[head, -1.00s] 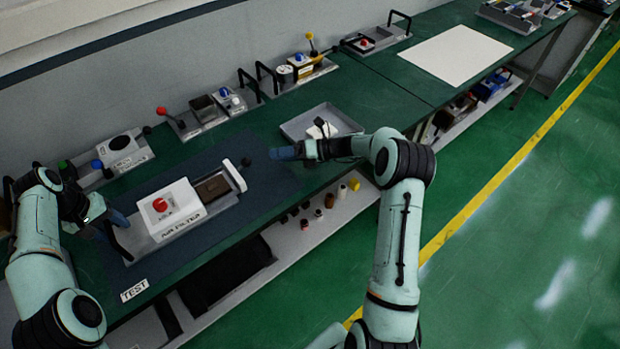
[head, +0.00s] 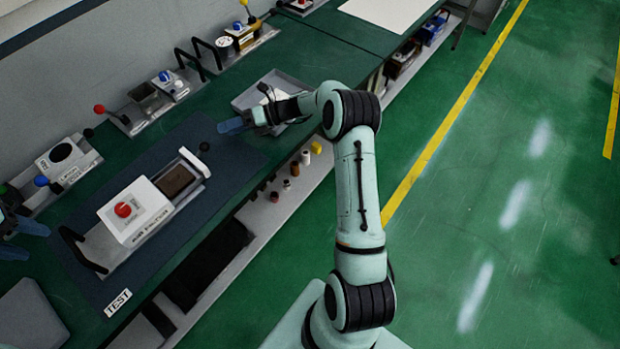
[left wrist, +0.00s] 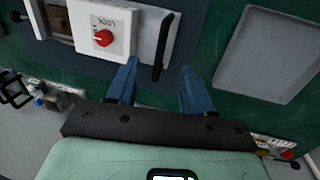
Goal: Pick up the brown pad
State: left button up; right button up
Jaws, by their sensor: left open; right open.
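The brown pad (head: 174,181) lies in the slot of a white and grey device (head: 120,212) with a red knob, on the dark blue mat. The left wrist view shows part of the brown pad (left wrist: 56,18) at the upper left, beside the white block. My left gripper (head: 30,227) is at the left edge, partly cut off, left of the device's black handle; its spread blue fingers (left wrist: 160,74) are empty in the left wrist view. My right gripper (head: 234,125) is open and empty, by the grey tray, to the upper right of the pad.
A grey tray (head: 262,89) holding small parts stands beyond my right gripper. Several small devices with knobs and black handles line the wall. A TEST label (head: 118,302) lies at the mat's front edge. A grey panel (left wrist: 268,52) lies right of my left gripper.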

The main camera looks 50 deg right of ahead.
aim_at(172, 183)
jog(key=k, duration=0.9)
